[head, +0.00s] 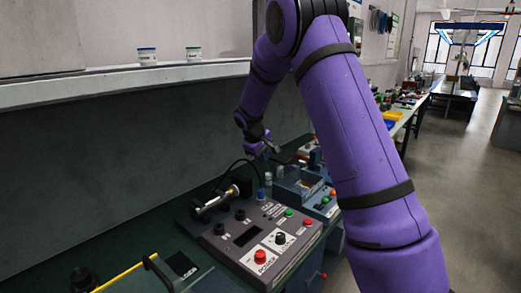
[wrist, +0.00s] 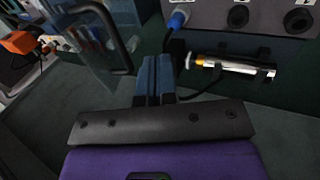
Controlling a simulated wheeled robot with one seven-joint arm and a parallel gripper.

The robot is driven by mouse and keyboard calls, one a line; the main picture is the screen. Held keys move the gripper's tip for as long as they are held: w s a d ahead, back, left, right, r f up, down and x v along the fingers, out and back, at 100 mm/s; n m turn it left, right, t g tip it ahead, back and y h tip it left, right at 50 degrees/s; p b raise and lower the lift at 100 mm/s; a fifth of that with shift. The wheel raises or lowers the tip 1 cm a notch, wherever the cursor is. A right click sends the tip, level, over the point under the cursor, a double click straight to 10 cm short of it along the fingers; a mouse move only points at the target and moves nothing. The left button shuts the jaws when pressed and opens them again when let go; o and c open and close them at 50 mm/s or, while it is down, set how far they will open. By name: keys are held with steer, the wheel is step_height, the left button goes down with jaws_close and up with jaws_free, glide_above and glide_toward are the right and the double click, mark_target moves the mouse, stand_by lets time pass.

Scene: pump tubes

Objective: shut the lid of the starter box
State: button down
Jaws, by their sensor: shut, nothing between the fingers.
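What I take for the starter box is the blue-grey box (head: 298,187) at the right of the control panel in the head view. Its top looks open. In the wrist view a clear lid (wrist: 88,52) with a black bar handle (wrist: 118,35) shows at upper left and seems raised; its exact angle is hard to tell. My gripper (head: 264,150) is above and behind the box in the head view. In the wrist view my gripper (wrist: 155,72) is shut and empty, to the right of the handle and apart from it in the picture.
The grey control panel (head: 240,236) has knobs and buttons. A tube (wrist: 232,66) lies beside it, near a blue plug (wrist: 177,20) and a black cable. A yellow-edged item (head: 122,276) is at front left. My arm hides part of the bench at right.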

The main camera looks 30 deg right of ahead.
steer(key=w+d+f, duration=0.2)
steer(key=d+f, duration=0.1)
steer(key=d, duration=0.2)
steer(key=shift+d, duration=0.2)
stand_by(0.4)
